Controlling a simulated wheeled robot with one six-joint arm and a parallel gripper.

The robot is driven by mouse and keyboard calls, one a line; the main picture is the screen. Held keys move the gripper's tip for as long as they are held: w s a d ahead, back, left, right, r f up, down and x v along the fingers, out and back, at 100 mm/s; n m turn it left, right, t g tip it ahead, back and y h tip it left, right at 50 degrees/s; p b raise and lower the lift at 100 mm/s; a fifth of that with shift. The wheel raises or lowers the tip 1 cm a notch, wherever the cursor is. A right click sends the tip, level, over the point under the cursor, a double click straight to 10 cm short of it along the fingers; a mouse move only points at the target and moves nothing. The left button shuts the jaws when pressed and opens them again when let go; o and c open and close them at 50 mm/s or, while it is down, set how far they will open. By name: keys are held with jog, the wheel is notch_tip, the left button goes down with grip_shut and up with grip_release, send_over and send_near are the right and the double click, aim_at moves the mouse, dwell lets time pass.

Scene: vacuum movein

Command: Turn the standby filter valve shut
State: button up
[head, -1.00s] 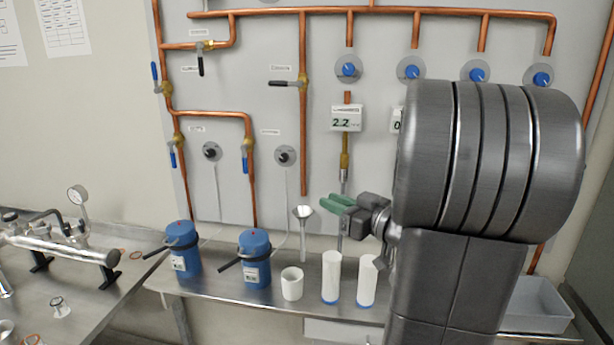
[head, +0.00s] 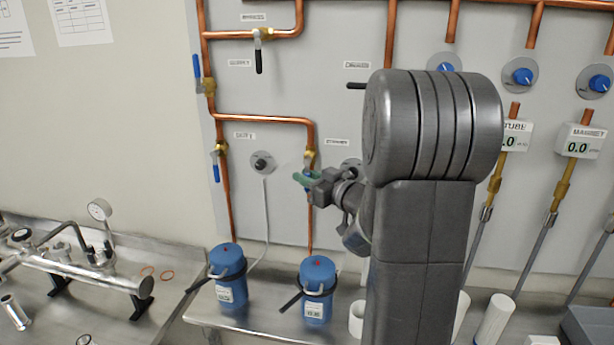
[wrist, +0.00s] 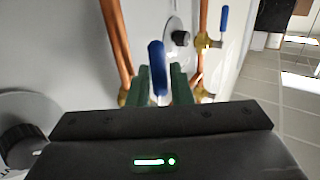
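The standby filter valve (head: 309,157) is a brass valve on the copper drop pipe under the right-hand label of the looped line. Its blue lever is mostly hidden behind my gripper (head: 306,179) in the head view. In the wrist view the blue lever (wrist: 157,68) stands between my two green fingers, roughly along the line of the pipe beside it. My gripper (wrist: 159,84) is open around the lever, with small gaps seeming to show on both sides. Contact cannot be told. The blue standby filter canister (head: 318,275) stands below, on the bench.
A similar blue-levered valve (head: 221,150) is to the left, above another blue canister (head: 228,262). Another blue-handled valve (head: 208,88) is higher up. White cylinders (head: 494,318) stand right of my arm.

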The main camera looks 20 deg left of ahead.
grip_shut()
jog(key=shift+f+b, duration=0.1)
jog(key=shift+b, duration=0.2)
